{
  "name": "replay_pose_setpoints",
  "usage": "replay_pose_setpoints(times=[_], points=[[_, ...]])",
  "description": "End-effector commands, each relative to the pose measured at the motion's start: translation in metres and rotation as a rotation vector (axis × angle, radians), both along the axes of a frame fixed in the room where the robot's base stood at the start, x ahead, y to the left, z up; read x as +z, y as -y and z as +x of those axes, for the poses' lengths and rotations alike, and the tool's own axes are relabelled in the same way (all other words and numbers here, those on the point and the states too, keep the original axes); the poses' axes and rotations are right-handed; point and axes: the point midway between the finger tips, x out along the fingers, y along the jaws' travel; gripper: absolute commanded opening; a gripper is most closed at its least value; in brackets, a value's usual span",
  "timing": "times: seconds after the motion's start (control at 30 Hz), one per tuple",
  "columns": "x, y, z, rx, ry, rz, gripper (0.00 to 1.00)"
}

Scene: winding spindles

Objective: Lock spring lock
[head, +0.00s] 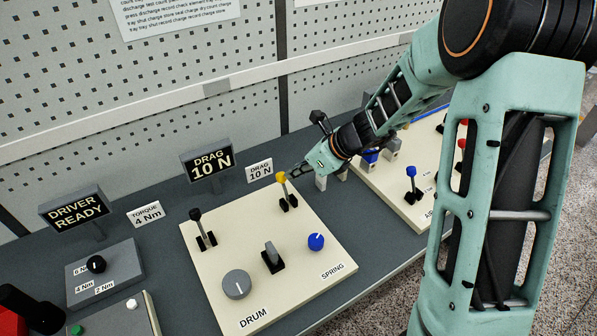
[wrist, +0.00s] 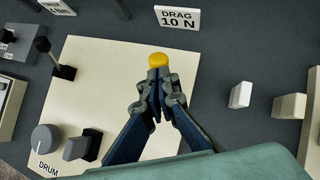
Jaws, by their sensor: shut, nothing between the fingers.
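The cream panel (head: 205,275) carries the labels DRUM and SPRING. A lever with a yellow knob (head: 281,178) stands at its back right, on the SPRING side, in a black slotted base. No label naming the spring lock is readable, so I cannot tell for certain which control it is. My gripper (head: 297,170) is shut and empty, just right of the yellow knob. In the wrist view my fingertips (wrist: 158,82) point at the yellow knob (wrist: 158,60) and overlap its lower edge; the lever's shaft is hidden. I cannot tell whether they touch.
The panel also has a black-knobbed lever (head: 196,215), a grey lever (head: 270,250), a grey dial (head: 236,284) and a blue knob (head: 316,241). A DRAG 10 N sign (head: 208,165) stands behind. A second panel (head: 400,205) with a blue-knobbed lever lies right.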

Motion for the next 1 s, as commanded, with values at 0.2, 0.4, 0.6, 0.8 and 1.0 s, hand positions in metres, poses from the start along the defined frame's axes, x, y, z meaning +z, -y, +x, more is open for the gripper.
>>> replay_pose_setpoints(times=[0.2, 0.4, 0.6, 0.8, 1.0], points=[[-0.001, -0.007, 0.010, 0.002, 0.001, 0.000, 0.00], [-0.001, -0.010, 0.015, 0.000, 0.002, 0.000, 0.00], [-0.002, -0.011, 0.016, 0.000, 0.002, 0.000, 0.00], [-0.002, -0.011, 0.016, 0.000, 0.002, 0.000, 0.00], [-0.001, -0.010, 0.016, 0.000, 0.002, 0.000, 0.00]])
